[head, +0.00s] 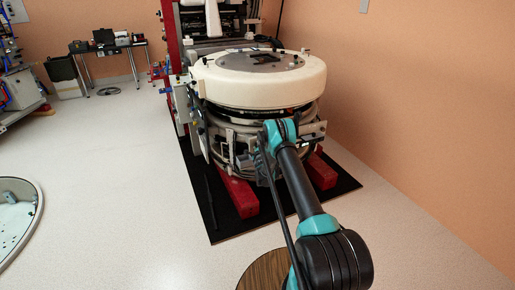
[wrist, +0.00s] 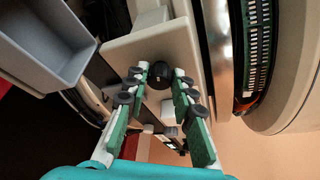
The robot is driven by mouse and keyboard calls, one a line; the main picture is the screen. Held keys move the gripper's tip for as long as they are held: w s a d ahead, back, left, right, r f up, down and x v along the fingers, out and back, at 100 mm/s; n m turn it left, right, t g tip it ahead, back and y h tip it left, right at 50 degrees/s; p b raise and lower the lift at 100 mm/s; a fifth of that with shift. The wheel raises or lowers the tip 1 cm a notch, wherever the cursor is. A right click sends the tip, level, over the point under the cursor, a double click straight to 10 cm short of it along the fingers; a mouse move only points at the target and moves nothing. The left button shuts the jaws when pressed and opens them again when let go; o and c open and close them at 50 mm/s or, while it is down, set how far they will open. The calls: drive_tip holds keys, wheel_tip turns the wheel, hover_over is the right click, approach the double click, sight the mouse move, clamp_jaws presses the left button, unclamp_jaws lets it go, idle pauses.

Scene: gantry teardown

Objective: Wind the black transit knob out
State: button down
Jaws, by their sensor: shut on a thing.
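The black transit knob (wrist: 159,75) shows in the wrist view, on the face of a light grey block (wrist: 130,50). My gripper (wrist: 160,78) has its green fingers on either side of the knob, with the tips at its left and right edges. It is shut on the knob. In the head view my arm reaches down to the lower front of the gantry (head: 225,130), and the knob and fingertips are hidden there.
A grey open bin (wrist: 45,40) is close at the left of the wrist view. The gantry's large cream ring (head: 265,90) stands above the work spot. Red supports (head: 240,197) rest on a black mat (head: 225,225). Open floor (head: 110,190) lies to the left.

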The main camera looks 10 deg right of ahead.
drive_tip(key=c, duration=1.3)
unclamp_jaws()
drive_tip(key=shift+o, duration=0.2)
drive_tip(key=v, duration=0.7)
drive_tip(key=shift+s, duration=0.3)
